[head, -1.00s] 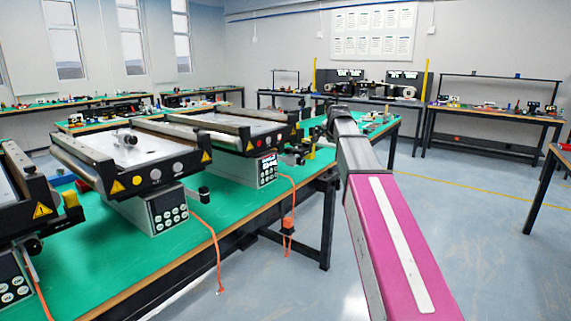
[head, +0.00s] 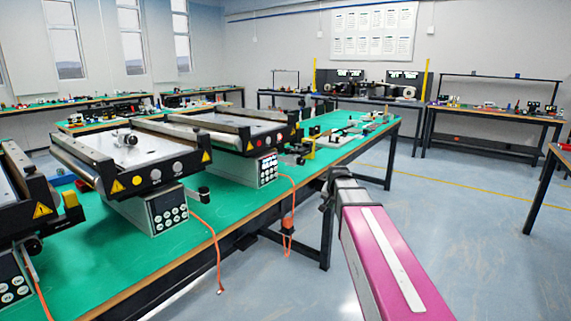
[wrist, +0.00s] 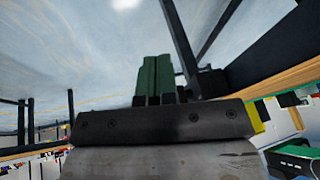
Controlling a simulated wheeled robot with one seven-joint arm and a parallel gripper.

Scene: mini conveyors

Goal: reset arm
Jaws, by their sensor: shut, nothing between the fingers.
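My gripper (wrist: 157,72) shows in the wrist view, with its two green fingers side by side and touching. It is shut and holds nothing. Pale floor shows behind the fingers. In the head view, my magenta and grey arm (head: 385,250) reaches up from the bottom right, its dark far end (head: 328,190) beside the green table's front edge. The gripper itself cannot be made out there.
Several mini conveyors (head: 130,165) stand on the green table (head: 105,245) at the left. Orange cables (head: 216,250) hang over its edge. In the wrist view, a wooden table edge (wrist: 275,72) lies close at right. Open floor (head: 475,235) lies at right in the head view.

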